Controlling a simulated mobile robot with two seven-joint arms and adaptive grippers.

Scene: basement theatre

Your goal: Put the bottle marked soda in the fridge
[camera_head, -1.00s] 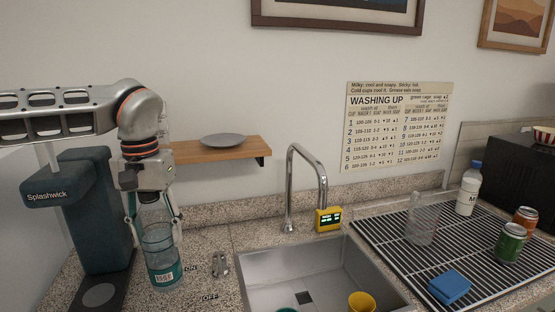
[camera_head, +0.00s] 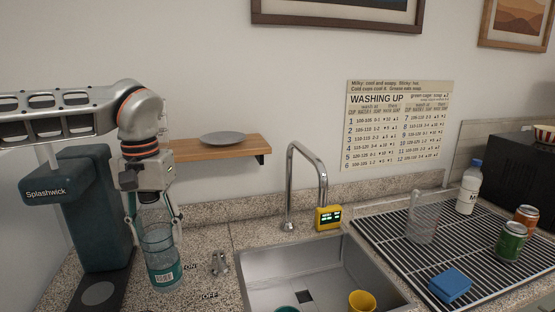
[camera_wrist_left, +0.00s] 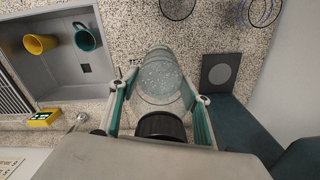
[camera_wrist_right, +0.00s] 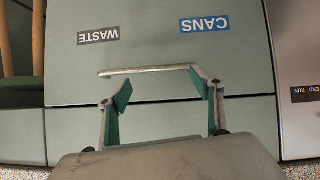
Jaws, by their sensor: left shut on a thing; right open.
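A clear bottle with a teal band and a white label (camera_head: 163,268) is upright between the fingers of my left gripper (camera_head: 153,218), at the left of the counter. The label's writing is too small to read, and I cannot tell whether the base touches the counter. The left wrist view shows its dark cap (camera_wrist_left: 161,125) and clear body (camera_wrist_left: 158,78) between the two fingers. My right gripper (camera_wrist_right: 162,98) is open and empty, in front of a grey-green cabinet front (camera_wrist_right: 160,75) marked WASTE and CANS, near its bar handle. No fridge is in view.
The dark Splashwick machine (camera_head: 88,200) stands left of the bottle. A steel sink (camera_head: 325,270) with a yellow cup (camera_head: 361,301) and a teal cup lies to the right. A drying rack (camera_head: 385,235) holds a jug, white bottle, cans and blue sponge. A wall shelf (camera_head: 200,153) carries a plate.

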